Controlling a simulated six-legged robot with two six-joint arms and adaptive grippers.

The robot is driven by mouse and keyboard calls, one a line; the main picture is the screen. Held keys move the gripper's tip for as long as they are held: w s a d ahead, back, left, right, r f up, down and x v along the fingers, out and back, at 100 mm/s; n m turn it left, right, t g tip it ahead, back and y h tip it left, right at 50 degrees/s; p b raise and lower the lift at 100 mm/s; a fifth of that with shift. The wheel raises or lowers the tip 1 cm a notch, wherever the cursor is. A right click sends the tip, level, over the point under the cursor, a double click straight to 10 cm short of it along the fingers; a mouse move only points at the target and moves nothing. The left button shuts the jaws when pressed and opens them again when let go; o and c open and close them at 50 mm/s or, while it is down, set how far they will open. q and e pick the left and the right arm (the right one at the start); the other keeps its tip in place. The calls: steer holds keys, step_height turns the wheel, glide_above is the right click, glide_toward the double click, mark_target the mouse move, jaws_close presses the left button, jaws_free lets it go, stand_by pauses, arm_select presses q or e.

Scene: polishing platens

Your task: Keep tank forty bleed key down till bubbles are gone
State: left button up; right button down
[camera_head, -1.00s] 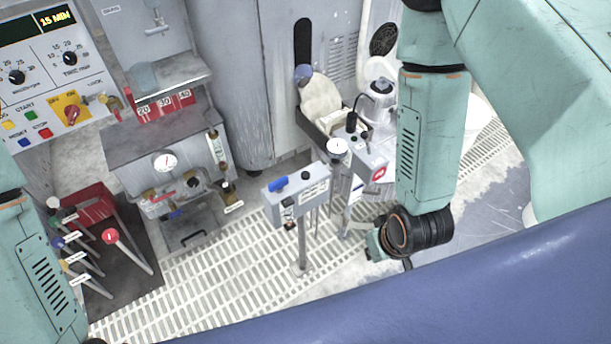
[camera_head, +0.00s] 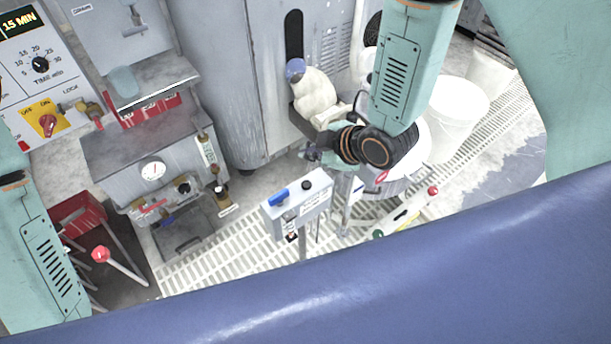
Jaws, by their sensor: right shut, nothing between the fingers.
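A grey box (camera_head: 297,209) on a post stands in the middle of the view. It has a blue key or switch (camera_head: 279,196) and a black knob (camera_head: 306,185) on top, and a label too small to read. I cannot tell which control is the tank forty bleed key. My right gripper (camera_head: 312,154) is shut and empty, above and behind the box in the picture, apart from the knob. My left arm shows at the left edge, but its gripper is out of view. No bubbles can be made out.
A grey cabinet unit with a round gauge (camera_head: 153,171) and red number plates (camera_head: 150,108) stands at left. A red-knobbed lever (camera_head: 101,254) rises at lower left. A white bucket (camera_head: 458,110) stands at right. Slatted floor (camera_head: 215,262) surrounds the post.

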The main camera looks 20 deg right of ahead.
mark_target(309, 186)
steer(key=shift+s+r+n, duration=0.1)
steer(key=shift+n, duration=0.6)
steer(key=shift+a, duration=0.15)
step_height(309, 186, down, 8)
steer(key=b, duration=0.7)
steer(key=shift+f+b, duration=0.3)
steer(key=shift+f, duration=0.2)
stand_by(0.7)
steer(key=shift+f, duration=0.35)
